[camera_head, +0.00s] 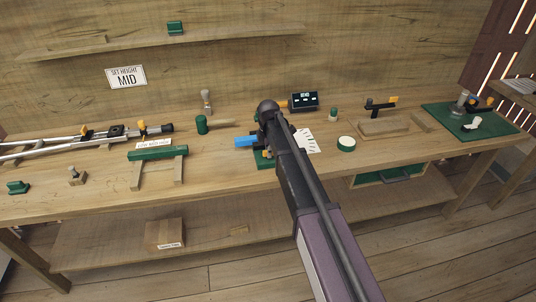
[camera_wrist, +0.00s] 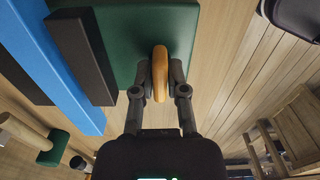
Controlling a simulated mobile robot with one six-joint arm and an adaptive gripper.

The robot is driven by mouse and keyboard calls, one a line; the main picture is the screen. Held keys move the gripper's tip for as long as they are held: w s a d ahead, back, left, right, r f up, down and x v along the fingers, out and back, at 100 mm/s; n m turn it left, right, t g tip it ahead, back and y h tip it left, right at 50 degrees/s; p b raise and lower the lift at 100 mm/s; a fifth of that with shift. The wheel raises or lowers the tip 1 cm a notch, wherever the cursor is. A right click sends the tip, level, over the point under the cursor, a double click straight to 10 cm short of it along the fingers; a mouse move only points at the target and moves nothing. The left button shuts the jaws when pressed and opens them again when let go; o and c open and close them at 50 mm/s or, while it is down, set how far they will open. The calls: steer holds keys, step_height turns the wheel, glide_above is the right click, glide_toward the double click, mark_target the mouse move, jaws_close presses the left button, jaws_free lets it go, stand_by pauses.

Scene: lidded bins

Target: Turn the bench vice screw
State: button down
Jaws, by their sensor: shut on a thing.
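The bench vice shows in the wrist view as a green body (camera_wrist: 122,35) with a dark jaw plate (camera_wrist: 80,52) beside a long blue bar (camera_wrist: 50,65). An orange-tan screw handle (camera_wrist: 160,58) stands out from the green body. My gripper (camera_wrist: 160,82) is shut on this handle, with one finger on each side of it. In the head view the blue bar (camera_head: 246,141) sticks out to the left of my arm. My arm hides most of the vice and my fingertips there.
A small dark display (camera_head: 304,101) stands behind the vice. A green-headed mallet (camera_head: 202,124) lies to the left and a white-topped round tin (camera_head: 346,143) to the right. A green beam (camera_head: 158,153) rests on trestles further left. Bare bench (camera_head: 225,182) lies front left of the vice.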

steer(key=c, duration=0.8)
jaws_free()
steer(key=shift+o, duration=0.2)
steer(key=shift+r+p, duration=2.55)
